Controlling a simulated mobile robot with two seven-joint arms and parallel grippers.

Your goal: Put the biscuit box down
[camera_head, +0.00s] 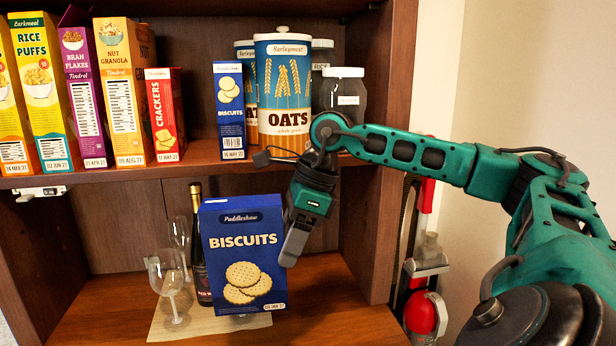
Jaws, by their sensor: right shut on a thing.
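The blue biscuit box (240,262) with a picture of round biscuits is upright in the lower compartment of the hutch. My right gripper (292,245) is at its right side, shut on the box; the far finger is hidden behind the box. The box's bottom edge shows against the mat and the wooden lower board (335,318); I cannot tell whether it touches. My left gripper is not in view.
Cereal boxes, a crackers box (165,115) and an oats canister (284,95) fill the shelf above. The lower right board is clear.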

